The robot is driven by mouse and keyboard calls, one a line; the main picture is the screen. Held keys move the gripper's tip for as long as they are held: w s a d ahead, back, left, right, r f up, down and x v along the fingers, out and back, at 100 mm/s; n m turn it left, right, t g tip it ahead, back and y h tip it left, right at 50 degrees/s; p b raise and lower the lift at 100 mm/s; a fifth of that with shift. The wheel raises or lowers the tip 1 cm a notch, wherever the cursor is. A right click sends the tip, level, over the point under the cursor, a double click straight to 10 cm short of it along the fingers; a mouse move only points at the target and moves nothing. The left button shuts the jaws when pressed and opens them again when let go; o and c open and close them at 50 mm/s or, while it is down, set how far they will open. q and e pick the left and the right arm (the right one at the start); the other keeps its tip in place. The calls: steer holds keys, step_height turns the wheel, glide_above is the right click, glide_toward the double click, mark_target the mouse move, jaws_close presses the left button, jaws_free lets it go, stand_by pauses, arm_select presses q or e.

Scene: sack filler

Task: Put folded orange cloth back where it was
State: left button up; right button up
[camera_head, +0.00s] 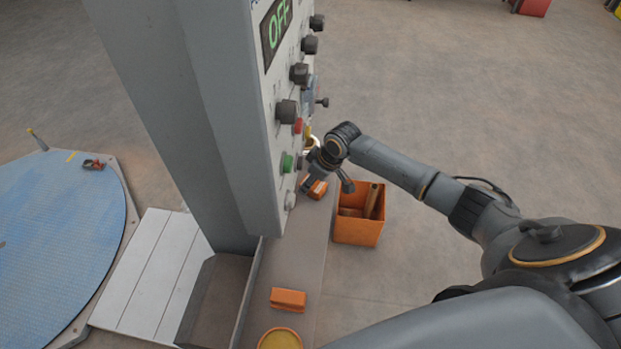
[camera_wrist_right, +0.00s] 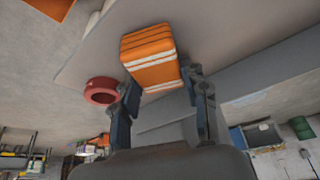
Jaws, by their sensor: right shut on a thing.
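The folded orange cloth (camera_wrist_right: 150,58), a thick block with pale stripes, is between the fingertips of my right gripper (camera_wrist_right: 160,85) in the wrist view. My right gripper is shut on it. In the head view the cloth (camera_head: 317,188) shows as a small orange patch below the right gripper (camera_head: 322,178), near the far end of the grey ledge (camera_head: 300,255) beside the control panel. The gripper partly hides it there. I cannot tell whether the cloth touches the ledge. My left gripper is not in view.
An orange bin (camera_head: 358,232) with a brown item in it stands right of the ledge. An orange block (camera_head: 288,299) and a yellow round container (camera_head: 280,340) are at the ledge's near end. The control panel (camera_head: 285,110) with knobs stands close left. A red ring (camera_wrist_right: 102,91) shows near the cloth.

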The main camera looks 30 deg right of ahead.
steer(key=o, duration=1)
steer(key=b+v, duration=0.1)
steer(key=v, duration=1.1)
